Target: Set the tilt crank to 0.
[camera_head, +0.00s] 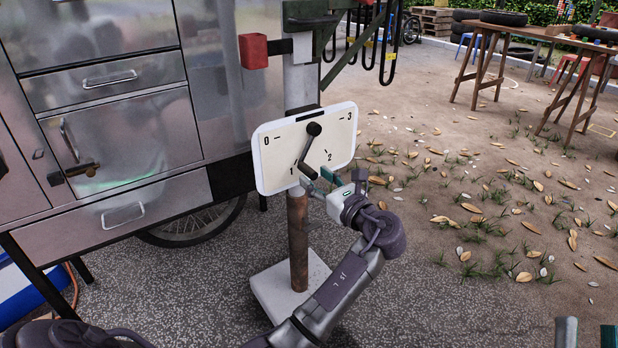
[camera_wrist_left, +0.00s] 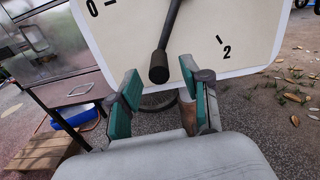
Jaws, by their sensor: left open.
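The tilt crank (camera_head: 314,138) is a dark lever on a white dial panel (camera_head: 270,178) marked 0, 1, 2 and 3. In the left wrist view the crank's round handle end (camera_wrist_left: 158,68) is between and just beyond the tips of my left gripper (camera_wrist_left: 160,84). The left gripper (camera_head: 319,182) is open at the panel's lower edge; contact cannot be told. My right gripper (camera_head: 587,334) shows only its two separated fingertips at the bottom right edge.
The panel stands on a rusty post (camera_head: 298,240) with a pale base plate (camera_head: 275,292). A metal cart (camera_head: 120,120) with drawers stands close on the left, with a red box (camera_head: 253,51) above the panel. Open ground lies right; wooden tables (camera_head: 540,32) stand far back.

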